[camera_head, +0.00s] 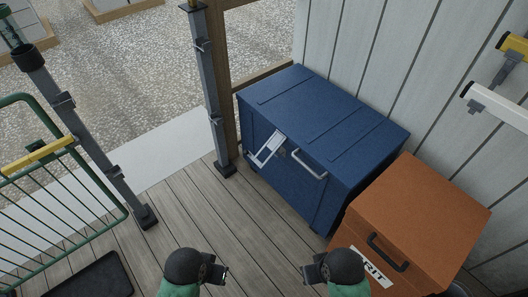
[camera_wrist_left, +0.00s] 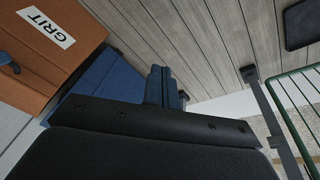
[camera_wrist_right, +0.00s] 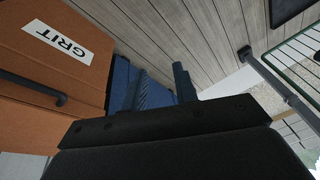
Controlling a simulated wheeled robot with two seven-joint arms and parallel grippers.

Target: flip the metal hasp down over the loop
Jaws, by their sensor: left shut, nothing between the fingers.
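The metal hasp (camera_head: 267,149) is a pale grey plate on the front upper edge of the blue chest (camera_head: 330,112). It sticks out from the chest, tilted away from the front face. The loop is too small to make out clearly. My left gripper (camera_head: 225,273) is low in the head view, well short of the chest; its fingers (camera_wrist_left: 164,86) are together and empty in the left wrist view. My right gripper (camera_head: 304,273) is also short of the chest; its fingers (camera_wrist_right: 160,88) stand apart with nothing between them.
A grey bar handle (camera_head: 310,166) is on the chest front, right of the hasp. An orange grit box (camera_head: 425,210) stands at the right. A post (camera_head: 212,100) stands by the chest's left corner. A green railing (camera_head: 60,195) is at the left. Bare decking lies before the chest.

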